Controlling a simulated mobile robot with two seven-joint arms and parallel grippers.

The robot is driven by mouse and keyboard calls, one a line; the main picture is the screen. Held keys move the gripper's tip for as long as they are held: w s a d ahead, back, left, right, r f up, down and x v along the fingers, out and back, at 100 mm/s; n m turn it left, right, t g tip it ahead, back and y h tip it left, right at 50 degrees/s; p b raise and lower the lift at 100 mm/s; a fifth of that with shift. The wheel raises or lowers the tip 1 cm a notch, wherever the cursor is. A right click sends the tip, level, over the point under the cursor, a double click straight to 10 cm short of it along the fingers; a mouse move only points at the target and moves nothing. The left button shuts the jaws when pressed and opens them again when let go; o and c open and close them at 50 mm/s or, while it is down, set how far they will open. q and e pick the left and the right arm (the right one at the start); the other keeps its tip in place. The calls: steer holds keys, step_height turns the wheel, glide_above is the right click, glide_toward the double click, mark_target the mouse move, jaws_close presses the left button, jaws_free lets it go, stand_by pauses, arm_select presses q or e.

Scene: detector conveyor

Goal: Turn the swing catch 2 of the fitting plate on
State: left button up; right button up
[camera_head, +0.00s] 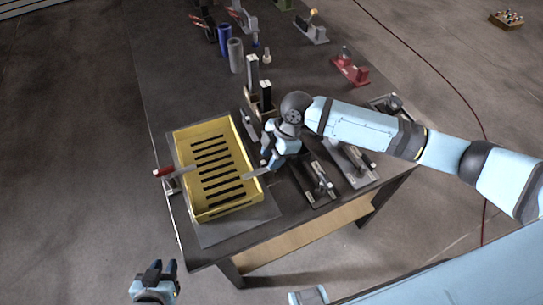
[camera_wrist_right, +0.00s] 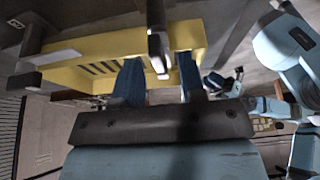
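A yellow slotted tray (camera_head: 232,203) lies on a dark flat plate (camera_head: 240,228), seemingly the fitting plate. A catch with a red grip (camera_head: 163,172) stands at the tray's left edge. A pale bar (camera_head: 254,173), seemingly another swing catch, reaches over its right edge. I cannot read which is number 2. My right gripper (camera_head: 268,168) is beside the right bar. In the wrist view, the bar (camera_wrist_right: 158,45) shows between the open fingers of this gripper (camera_wrist_right: 160,85), with gaps beside it; contact is unclear. My left gripper (camera_head: 161,268) is open and empty, off the table.
Dark fixtures with levers (camera_head: 320,185) stand right of the tray. Black upright blocks (camera_head: 253,73), blue and grey cylinders (camera_head: 236,55) and a red fixture (camera_head: 350,68) stand farther back. The floor left of the table is clear.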

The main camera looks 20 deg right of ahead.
steer(key=b+v, duration=0.1)
steer(key=v, duration=1.2)
steer(key=s+a+f+m+t, duration=0.3)
steer(key=s+a+f+m, duration=0.25)
steer(key=s, duration=0.45)
steer(key=s+d+f+m+t+h, duration=0.1)
steer(key=s+d+f+m+h, duration=0.3)
steer(key=s+d+m, duration=0.9)
steer(key=w+a+f+n+t+y+p, duration=0.2)
steer(key=w+a+f+t+p, duration=0.2)
steer(key=a+f+t, duration=0.3)
step_height(320, 180, down, 3)
steer(key=shift+w+r+t+y, duration=0.2)
steer(key=shift+w+t+y, duration=0.05)
steer(key=shift+t+y, duration=0.05)
